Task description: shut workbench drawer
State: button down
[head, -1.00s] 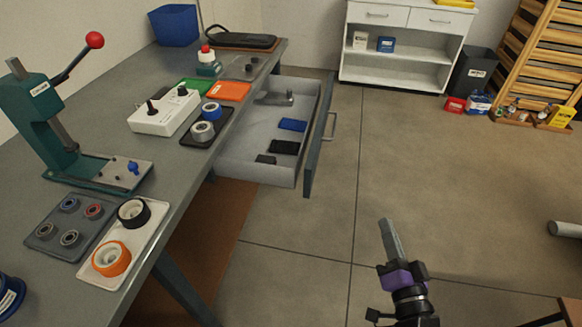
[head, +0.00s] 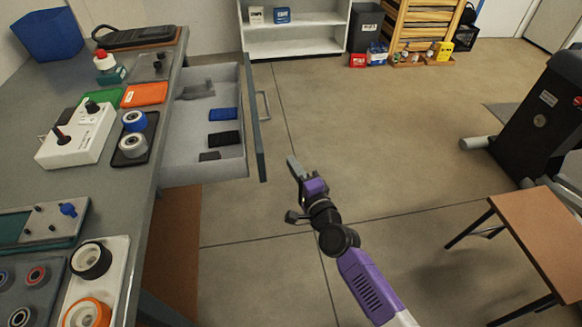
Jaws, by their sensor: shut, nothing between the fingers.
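The workbench drawer (head: 203,173) is pulled out from the right side of the grey workbench (head: 160,185). Its dark front panel (head: 255,125) carries a light bar handle (head: 265,106) on the outer face. Inside lie a blue item (head: 223,114), dark flat items (head: 224,139) and a grey tool (head: 196,91). My gripper (head: 293,165) is shut and empty. In the picture it is to the right of the drawer front and below the handle, apart from both.
The bench top holds a white control box (head: 76,137), wheels on trays and a blue bin (head: 47,36). Open floor lies right of the drawer. A wooden-topped table (head: 545,235) and a dark machine (head: 545,115) stand at the right. White shelves (head: 295,40) stand behind.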

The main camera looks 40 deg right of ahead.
aim_at(188, 162)
jog(key=w+p, duration=0.1)
jog(key=w, duration=0.7)
jog(key=shift+w+a, duration=0.25)
jog(key=shift+a, duration=0.2)
jog(key=w+a, duration=0.4)
jog(key=a, duration=0.2)
jog(key=w+a, duration=0.4)
jog(key=a, duration=0.3)
jog(key=w+a+p, duration=0.1)
jog(key=w+a, duration=0.4)
jog(key=a, duration=0.1)
jog(key=shift+w+a, duration=0.1)
jog(key=shift+a, duration=0.15)
